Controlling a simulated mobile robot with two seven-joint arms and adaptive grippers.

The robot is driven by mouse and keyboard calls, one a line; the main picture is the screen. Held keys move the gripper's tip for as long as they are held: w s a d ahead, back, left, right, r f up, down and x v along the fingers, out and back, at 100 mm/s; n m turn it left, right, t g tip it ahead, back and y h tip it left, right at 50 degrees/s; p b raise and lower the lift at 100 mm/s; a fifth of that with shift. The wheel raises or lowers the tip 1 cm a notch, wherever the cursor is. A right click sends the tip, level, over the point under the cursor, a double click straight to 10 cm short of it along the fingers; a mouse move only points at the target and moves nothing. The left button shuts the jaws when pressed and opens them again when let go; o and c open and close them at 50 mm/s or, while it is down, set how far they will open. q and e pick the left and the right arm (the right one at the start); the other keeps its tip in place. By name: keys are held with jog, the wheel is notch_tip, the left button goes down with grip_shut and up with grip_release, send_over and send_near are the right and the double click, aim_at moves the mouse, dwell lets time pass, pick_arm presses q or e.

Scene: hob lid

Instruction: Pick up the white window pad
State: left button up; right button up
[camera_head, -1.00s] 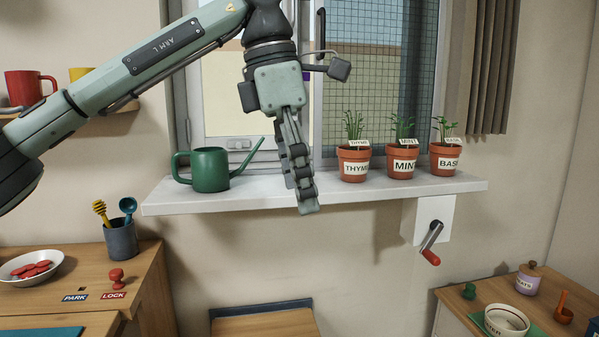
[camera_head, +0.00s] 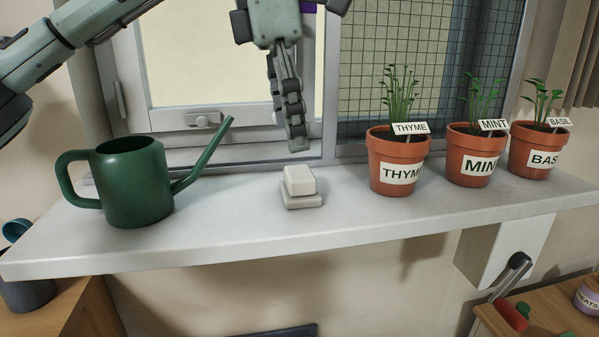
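A small white pad (camera_head: 299,179), a block with rounded edges, sits on a slightly wider off-white slab (camera_head: 301,201) on the window sill. I cannot tell whether block and slab are one piece. My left gripper (camera_head: 298,146) hangs pointing down, above and just behind the pad in the picture, and looks apart from it. Its fingers are seen edge-on, so their opening does not show. Nothing is visibly held. My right gripper is out of view.
The sill (camera_head: 250,232) holds a green watering can (camera_head: 136,185) at left, its spout reaching toward the pad. Potted thyme (camera_head: 393,165), mint (camera_head: 474,158) and basil (camera_head: 538,152) stand at right. The sill just around the pad is clear. A window (camera_head: 225,75) is behind.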

aim_at(299, 171)
pick_arm(q)
jog(key=shift+s+d+f, duration=0.1)
jog(key=shift+s+f, duration=0.05)
jog(key=shift+f, duration=0.35)
jog(key=shift+s+d+f, duration=0.1)
jog(key=shift+f, duration=0.65)
jog(key=f, duration=0.3)
jog(key=d+f, duration=0.1)
jog(key=shift+w+f, duration=0.3)
jog(key=c, duration=1.2)
notch_tip(299, 171, up, 9)
jog(key=shift+r, duration=0.55)
jog(key=o, duration=0.4)
jog(key=shift+c, duration=1.3)
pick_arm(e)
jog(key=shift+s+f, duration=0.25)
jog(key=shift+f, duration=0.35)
